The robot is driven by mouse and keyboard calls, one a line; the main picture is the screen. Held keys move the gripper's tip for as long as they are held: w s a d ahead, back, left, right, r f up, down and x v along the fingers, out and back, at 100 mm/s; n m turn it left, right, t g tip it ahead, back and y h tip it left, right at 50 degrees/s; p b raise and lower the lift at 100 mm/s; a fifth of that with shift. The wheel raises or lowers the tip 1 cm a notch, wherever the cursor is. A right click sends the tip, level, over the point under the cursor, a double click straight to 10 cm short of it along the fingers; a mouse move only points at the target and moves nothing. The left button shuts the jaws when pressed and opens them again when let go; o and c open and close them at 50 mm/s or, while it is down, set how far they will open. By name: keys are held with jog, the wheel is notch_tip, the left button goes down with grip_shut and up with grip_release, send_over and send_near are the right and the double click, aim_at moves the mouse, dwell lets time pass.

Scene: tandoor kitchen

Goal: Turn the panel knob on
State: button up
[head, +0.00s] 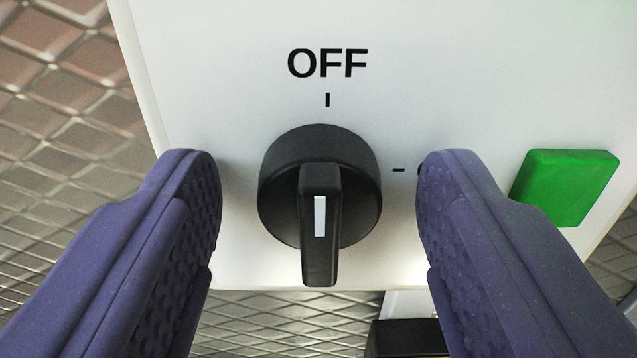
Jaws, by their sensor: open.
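The black panel knob (275,165) sits on a white panel (240,35) in the middle of the head view. Its raised grip bar runs up and down the picture, with a white line on it, in line with the tick under the word OFF (327,63). A second tick (398,170) lies to the knob's right; the label beside it is almost wholly hidden behind my right finger. My gripper (318,165) is open, with one purple finger on each side of the knob. Clear gaps show between both fingers and the knob.
A green square button (563,187) is on the panel just right of my right finger. A metal surface with a diamond pattern (60,150) lies beyond the panel's left and lower edges. A dark block (407,338) shows at the bottom, partly hidden.

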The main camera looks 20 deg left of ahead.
jog(key=shift+c, duration=0.4)
jog(key=c, duration=0.9)
jog(key=shift+c, duration=0.2)
jog(key=shift+f+m+b, duration=0.1)
jog(key=shift+m+b, duration=0.2)
jog(key=shift+b, duration=0.15)
jog(key=m+b, duration=0.3)
jog(key=shift+d+f+m+b, duration=0.1)
jog(key=shift+m+b, duration=0.2)
jog(key=shift+b, duration=0.1)
jog(key=m+b, duration=0.3)
jog(key=m, duration=0.1)
jog(key=shift+m+b, duration=0.3)
jog(key=shift+b, duration=0.05)
jog(key=m+b, duration=0.2)
jog(key=m, duration=0.2)
jog(key=shift+d+b, duration=0.1)
jog(key=shift+b, duration=0.2)
jog(key=shift+m+b, duration=0.75)
jog(key=shift+m, duration=1.75)
